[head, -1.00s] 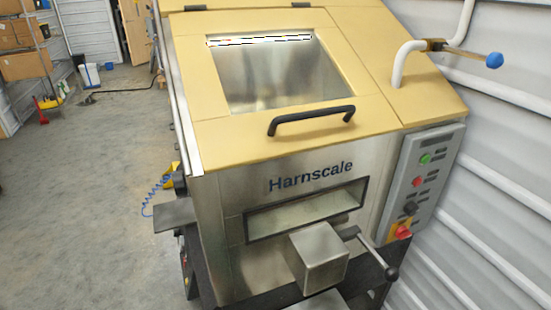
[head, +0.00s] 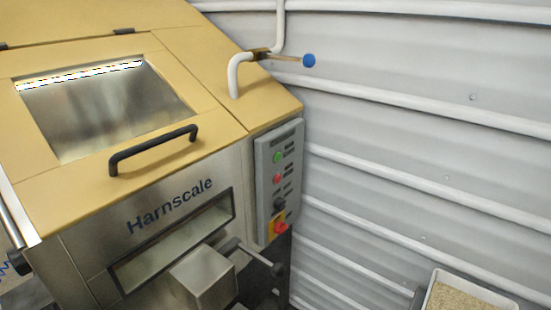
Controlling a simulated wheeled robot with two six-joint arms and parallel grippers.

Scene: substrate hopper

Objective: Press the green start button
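The green start button (head: 278,157) is the top button on a grey control panel (head: 262,190). The panel is on the right side of the Harnscale hopper (head: 85,240). Below the green button are a red button (head: 277,179), a black knob (head: 279,204) and a red switch on a yellow plate (head: 281,227). Nothing covers the green button. Neither of my grippers is in the head view.
A black handle (head: 153,149) is on the hopper's yellow lid. A pipe with a blue-ended lever (head: 309,60) rises at the back right. A lever with a black knob (head: 279,269) sticks out below the panel. A tray of grainy material (head: 465,301) is at lower right, before a corrugated wall (head: 420,150).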

